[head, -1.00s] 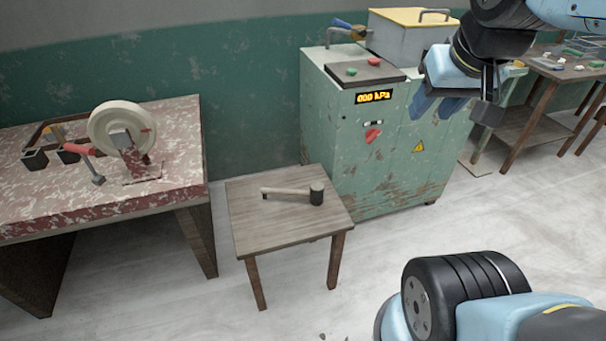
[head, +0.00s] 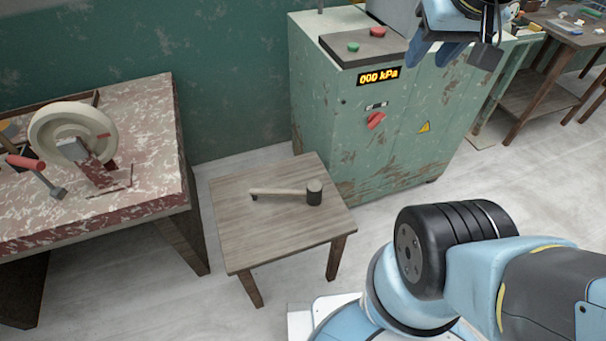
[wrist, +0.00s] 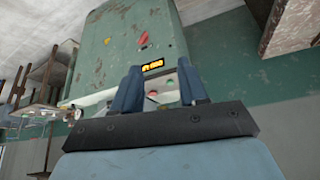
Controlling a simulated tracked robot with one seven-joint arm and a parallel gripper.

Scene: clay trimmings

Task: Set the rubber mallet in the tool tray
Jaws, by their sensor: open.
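The rubber mallet (head: 314,193) lies on its side on a small wooden table (head: 245,230), its dark head to the right and its pale handle to the left. My gripper (head: 455,52) is at the top of the head view, in front of the green cabinet, well apart from the mallet. In the wrist view my gripper (wrist: 159,72) shows two blue fingers spread apart with nothing between them. A dark wooden rim (head: 85,98) on the red bench, behind the wheel, may be the tool tray; its inside is mostly hidden. The mallet is not in the wrist view.
The green cabinet (head: 345,135) with a lit display stands behind the small table. Another cluttered table (head: 560,35) is at the back right.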

